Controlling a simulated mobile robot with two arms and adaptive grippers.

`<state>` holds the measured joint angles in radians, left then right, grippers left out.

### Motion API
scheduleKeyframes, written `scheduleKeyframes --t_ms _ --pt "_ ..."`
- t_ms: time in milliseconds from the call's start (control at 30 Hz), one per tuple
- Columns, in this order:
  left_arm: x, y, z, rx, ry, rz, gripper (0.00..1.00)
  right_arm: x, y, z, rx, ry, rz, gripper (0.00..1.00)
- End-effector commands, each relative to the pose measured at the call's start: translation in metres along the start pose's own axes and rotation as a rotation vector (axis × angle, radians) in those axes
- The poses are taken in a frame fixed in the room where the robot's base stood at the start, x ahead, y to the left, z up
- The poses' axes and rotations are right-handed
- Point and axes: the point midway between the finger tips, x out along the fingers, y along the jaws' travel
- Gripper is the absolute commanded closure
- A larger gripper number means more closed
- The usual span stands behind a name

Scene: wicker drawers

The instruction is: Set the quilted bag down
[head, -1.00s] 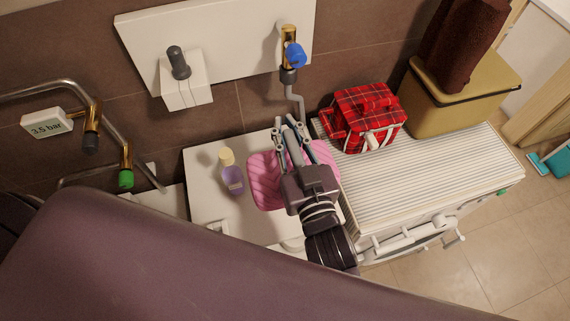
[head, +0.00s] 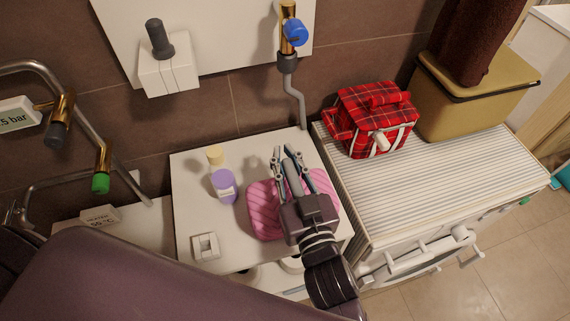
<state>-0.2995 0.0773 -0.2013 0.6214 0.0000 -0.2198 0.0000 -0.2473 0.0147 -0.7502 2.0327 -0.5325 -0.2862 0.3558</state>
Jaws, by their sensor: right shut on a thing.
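The pink quilted bag (head: 264,212) is at the right part of the white cabinet top (head: 190,160), with my right gripper (head: 290,158) over its middle. The gripper is shut on the bag; the gripper body hides the bag's centre and the grip itself. The bag shows on both sides of the gripper. I cannot tell whether its underside touches the top. My left gripper is not in view.
A purple bottle (head: 223,187) with a yellow cap stands left of the bag. A small white switch box (head: 205,247) lies nearer the front. Right of the bag is a ribbed white drawer top (head: 400,190) with a red plaid bag (head: 372,118) and a tan bin (head: 465,100). A pipe (head: 297,105) runs down the wall behind.

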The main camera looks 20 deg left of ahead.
Motion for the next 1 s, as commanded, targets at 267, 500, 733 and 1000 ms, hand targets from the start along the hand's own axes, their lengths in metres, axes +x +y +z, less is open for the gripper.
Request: scheduleKeyframes --t_ms 267,500,733,1000 --pt "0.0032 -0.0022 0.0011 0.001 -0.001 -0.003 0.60 0.0001 -0.0002 0.0013 0.000 0.004 -0.001 1.00" --pt "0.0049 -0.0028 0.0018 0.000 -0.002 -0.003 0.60 0.0000 -0.0003 0.0060 0.001 0.001 -0.001 0.77" --pt "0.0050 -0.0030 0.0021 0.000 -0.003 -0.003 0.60 0.0000 -0.0002 0.0061 0.000 0.001 -0.001 0.65" --pt "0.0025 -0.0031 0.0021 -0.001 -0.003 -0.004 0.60 0.0000 -0.0001 0.0020 0.000 0.002 -0.001 0.65"
